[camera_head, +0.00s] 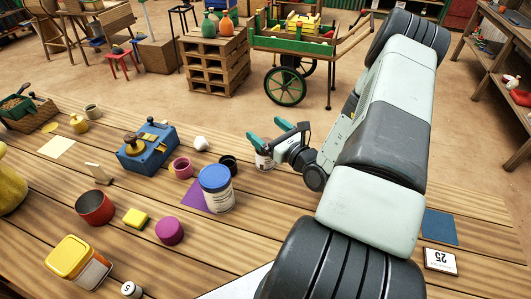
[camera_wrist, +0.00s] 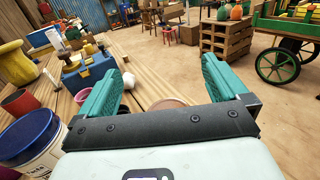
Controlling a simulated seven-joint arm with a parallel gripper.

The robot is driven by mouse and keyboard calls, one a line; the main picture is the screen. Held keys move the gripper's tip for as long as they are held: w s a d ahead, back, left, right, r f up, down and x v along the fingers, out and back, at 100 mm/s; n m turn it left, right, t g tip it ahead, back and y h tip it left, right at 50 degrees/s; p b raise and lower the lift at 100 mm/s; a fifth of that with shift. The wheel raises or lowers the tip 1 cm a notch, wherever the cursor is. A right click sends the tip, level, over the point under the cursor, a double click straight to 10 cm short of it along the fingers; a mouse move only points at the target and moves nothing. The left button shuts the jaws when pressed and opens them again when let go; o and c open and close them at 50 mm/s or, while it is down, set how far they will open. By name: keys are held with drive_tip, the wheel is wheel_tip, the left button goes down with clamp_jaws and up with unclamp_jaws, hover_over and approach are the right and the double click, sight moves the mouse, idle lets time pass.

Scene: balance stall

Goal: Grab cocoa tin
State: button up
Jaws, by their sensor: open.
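My gripper (camera_head: 267,131) is open, its teal fingers pointing out over the far edge of the wooden table. A small pale tin (camera_head: 264,161) with a label stands just below the fingers, partly hidden by the gripper. In the wrist view a brown round top (camera_wrist: 168,103) shows low between the fingers (camera_wrist: 163,82), mostly cut off by the palm; it appears to be this tin. It looks like the cocoa tin, but I cannot read its label. The fingers do not visibly grip anything.
A white tub with a blue lid (camera_head: 216,190) stands left of my gripper, with a black cup (camera_head: 229,164) and a pink mug (camera_head: 182,167) nearby. Beyond the table edge is open floor with a green cart (camera_head: 290,42).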

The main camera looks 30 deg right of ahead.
sight(264, 163)
drive_tip(key=f+m+h, duration=0.1)
drive_tip(key=f, duration=0.1)
drive_tip(key=s+f+m+h, duration=0.1)
drive_tip(key=f, duration=0.1)
drive_tip(key=f+h, duration=0.2)
drive_tip(key=shift+s+a+f+m, duration=0.1)
drive_tip(key=shift+s+a+m, duration=0.15)
drive_tip(key=shift+a+m, duration=0.15)
drive_tip(key=shift+d+f+h, duration=0.1)
drive_tip(key=shift+f+h, duration=0.2)
drive_tip(key=shift+w+d, duration=0.15)
drive_tip(key=shift+w, duration=2.15)
drive_tip(key=shift+r, duration=0.1)
drive_tip(key=c, duration=1.2)
